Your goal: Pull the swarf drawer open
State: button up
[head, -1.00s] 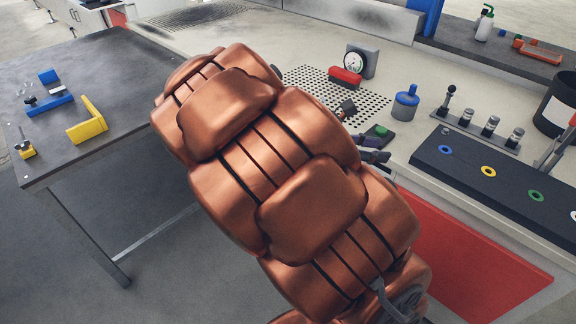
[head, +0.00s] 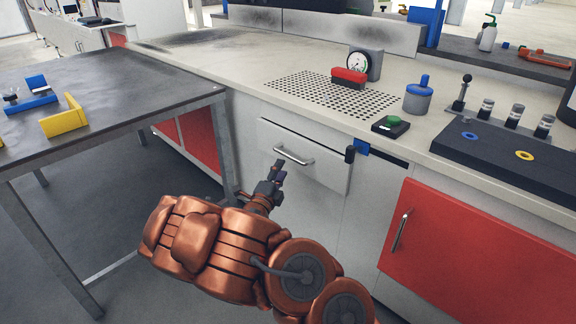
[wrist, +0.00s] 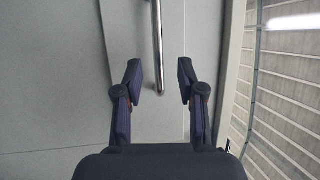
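The swarf drawer (head: 318,172) is a pale grey front below the worktop in the head view, with a metal bar handle (head: 293,155) across it. I cannot tell whether it is fully closed. My gripper (head: 279,171) is just in front of the handle's left part. In the wrist view my gripper (wrist: 159,76) is open and its two fingers are apart. The handle (wrist: 157,40) runs upright there, and its lower end shows between the fingertips. I see no contact between fingers and handle.
A grey table (head: 105,85) stands close on the left of my arm. A red door (head: 435,245) with an upright handle is to the right of the drawer. A black block and a blue tag (head: 362,147) sit near the drawer's upper right corner. The worktop (head: 225,65) lies above.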

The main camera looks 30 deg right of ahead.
aim_at(288, 156)
jog(key=shift+b+x, duration=1.35)
jog(key=shift+x, duration=2.5)
jog(key=shift+w+f, duration=0.1)
jog(key=shift+w, duration=0.05)
jog(key=shift+a, duration=0.1)
grip_shut()
